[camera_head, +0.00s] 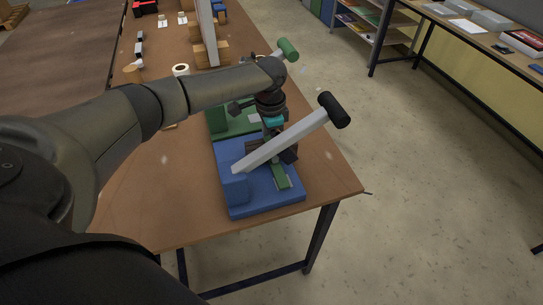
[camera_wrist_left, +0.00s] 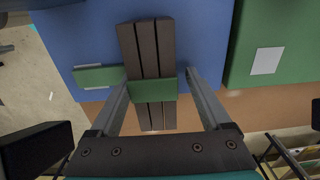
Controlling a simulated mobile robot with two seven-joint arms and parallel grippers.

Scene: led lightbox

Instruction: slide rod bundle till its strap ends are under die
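A bundle of three dark rods (camera_wrist_left: 148,50) lies on the blue press base (camera_wrist_left: 205,40) in the left wrist view. A green strap (camera_wrist_left: 152,90) wraps the rods, and a flat green strip (camera_wrist_left: 98,75) sticks out to the left over a white patch. The strip also shows in the head view (camera_head: 280,176). My left gripper (camera_wrist_left: 157,80) is open, with one finger on each side of the bundle and gaps beside the rods. In the head view a pale lever (camera_head: 285,143) with a black handle is raised over the blue base. I cannot make out its die. My right gripper is not in view.
A green press base (camera_head: 238,126) with a white patch stands beside the blue one. Its green-handled lever (camera_head: 287,49) is raised behind my left arm. Tape and wooden blocks (camera_head: 205,52) lie farther back. The near-left tabletop (camera_head: 175,190) is clear.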

